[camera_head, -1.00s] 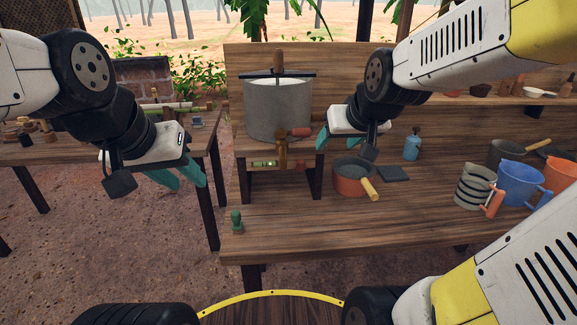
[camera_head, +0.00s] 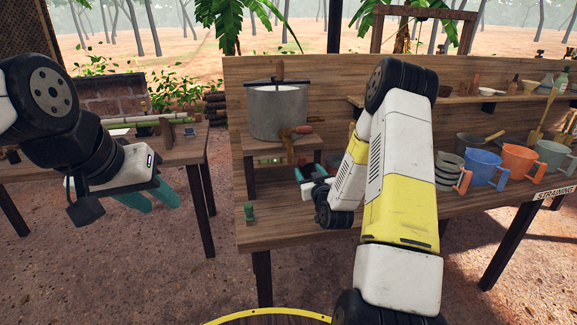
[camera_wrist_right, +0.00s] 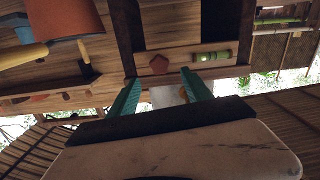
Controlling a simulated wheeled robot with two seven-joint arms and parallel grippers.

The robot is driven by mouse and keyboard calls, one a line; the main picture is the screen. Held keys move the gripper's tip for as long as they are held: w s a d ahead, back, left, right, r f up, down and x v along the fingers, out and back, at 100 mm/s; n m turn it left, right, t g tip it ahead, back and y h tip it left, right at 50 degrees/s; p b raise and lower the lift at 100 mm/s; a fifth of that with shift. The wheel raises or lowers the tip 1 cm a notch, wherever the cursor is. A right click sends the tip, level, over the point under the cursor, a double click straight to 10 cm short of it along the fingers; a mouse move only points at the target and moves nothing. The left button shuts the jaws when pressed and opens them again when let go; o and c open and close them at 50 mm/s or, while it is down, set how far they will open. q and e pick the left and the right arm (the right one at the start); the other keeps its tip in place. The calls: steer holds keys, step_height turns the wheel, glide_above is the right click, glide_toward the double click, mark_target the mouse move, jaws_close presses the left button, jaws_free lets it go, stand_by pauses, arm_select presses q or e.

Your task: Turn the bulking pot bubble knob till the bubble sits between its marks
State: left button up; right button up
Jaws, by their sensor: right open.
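The bulking pot (camera_head: 277,113) is a grey cylinder on a raised wooden stand. The level with its green vial (camera_head: 270,160) is on the stand's front, below the pot. It also shows in the right wrist view (camera_wrist_right: 212,56); the bubble's place against the marks is too small to tell. A reddish-brown faceted knob (camera_wrist_right: 158,64) sits beside the vial. My right gripper (camera_head: 298,176) is open in front of the stand. Its teal fingers (camera_wrist_right: 160,82) are apart and short of the knob, with nothing between them. My left gripper (camera_head: 150,203) is open and empty, left of the bench.
A brown tap with a red handle (camera_head: 303,130) juts out above the level. Jugs (camera_head: 483,167) line the right side. The bench's front left is clear.

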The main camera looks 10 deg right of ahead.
mark_target(302, 163)
steer(key=w, duration=0.4)
steer(key=w+f, duration=0.1)
steer(key=w, duration=0.2)
steer(key=shift+w+a, duration=0.1)
steer(key=shift+a, duration=0.1)
jaws_close()
